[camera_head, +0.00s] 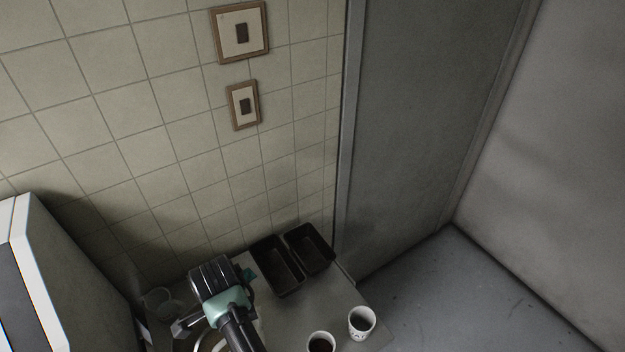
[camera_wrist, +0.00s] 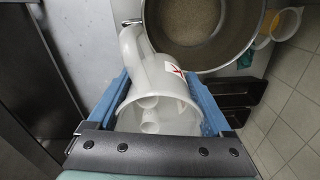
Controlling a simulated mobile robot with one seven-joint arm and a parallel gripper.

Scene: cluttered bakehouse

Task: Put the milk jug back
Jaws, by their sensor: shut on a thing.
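The milk jug (camera_wrist: 150,75) is white, with a red mark on its side, and fills the middle of the wrist view. I look into its open top. The blue fingers of my gripper (camera_wrist: 157,78) lie on both sides of the jug and are shut on it. In the head view my dark and teal arm end is over the counter (camera_head: 334,296) at the bottom. I cannot make out the jug there. Whether the jug touches the surface below it cannot be told.
A metal bowl (camera_wrist: 230,58) with grainy contents is close beside the jug. Two dark loaf pans (camera_head: 278,267) (camera_head: 311,248) lie against the tiled wall. Two white mugs (camera_head: 361,322) (camera_head: 319,343) stand near the counter's right side. Clear glasses (camera_head: 160,300) stand at left.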

